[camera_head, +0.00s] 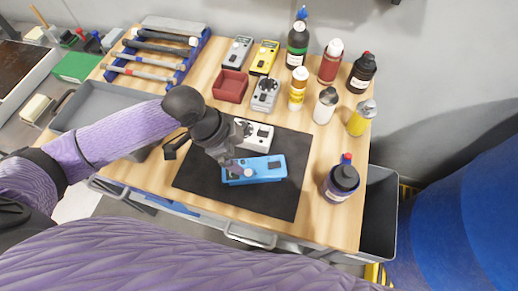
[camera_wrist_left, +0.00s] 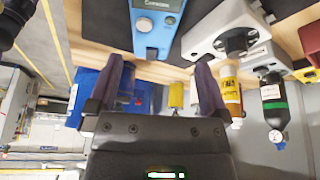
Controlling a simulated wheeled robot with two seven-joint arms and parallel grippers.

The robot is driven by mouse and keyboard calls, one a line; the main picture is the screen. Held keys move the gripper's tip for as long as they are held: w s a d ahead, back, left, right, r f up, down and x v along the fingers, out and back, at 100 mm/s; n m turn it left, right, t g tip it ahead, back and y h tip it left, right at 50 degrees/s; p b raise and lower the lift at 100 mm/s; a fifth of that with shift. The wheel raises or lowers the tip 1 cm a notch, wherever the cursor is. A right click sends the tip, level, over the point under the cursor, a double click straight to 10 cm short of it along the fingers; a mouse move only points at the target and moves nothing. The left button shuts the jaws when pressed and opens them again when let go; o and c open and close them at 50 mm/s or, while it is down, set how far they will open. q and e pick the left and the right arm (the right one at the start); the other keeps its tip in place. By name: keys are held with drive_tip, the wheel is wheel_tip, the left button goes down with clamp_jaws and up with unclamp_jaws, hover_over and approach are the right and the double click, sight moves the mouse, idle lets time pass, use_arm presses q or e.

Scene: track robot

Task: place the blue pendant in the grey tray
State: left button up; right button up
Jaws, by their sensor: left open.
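The blue pendant (camera_head: 266,169) lies on a black mat (camera_head: 210,178) near the front of the wooden table. It also shows at the top of the left wrist view (camera_wrist_left: 154,38), beyond the fingertips. My left gripper (camera_head: 234,168) is over the pendant's left end in the head view. In the left wrist view its two fingers (camera_wrist_left: 157,78) are apart, with nothing held between them. Whether they touch the pendant is unclear. The grey tray (camera_head: 82,98) is at the table's left, partly hidden by my left arm. My right gripper is not in view.
A white pendant (camera_head: 257,137) sits just behind the blue one. Grey and yellow pendants (camera_head: 263,58), a red bin (camera_head: 230,86) and a tool rack (camera_head: 155,50) stand farther back. Several bottles (camera_head: 297,88) line the right side. A purple bottle (camera_head: 341,180) stands right of the mat.

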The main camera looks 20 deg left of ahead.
sight(253, 168)
use_arm(q)
drive_tip(key=b+x, duration=0.1)
drive_tip(key=x, duration=0.2)
drive_tip(key=b+x, duration=0.1)
drive_tip(key=x, duration=0.1)
drive_tip(key=b+x, duration=0.1)
drive_tip(key=x, duration=0.2)
drive_tip(key=shift+s+d+f, duration=0.25)
drive_tip(key=shift+d, duration=0.2)
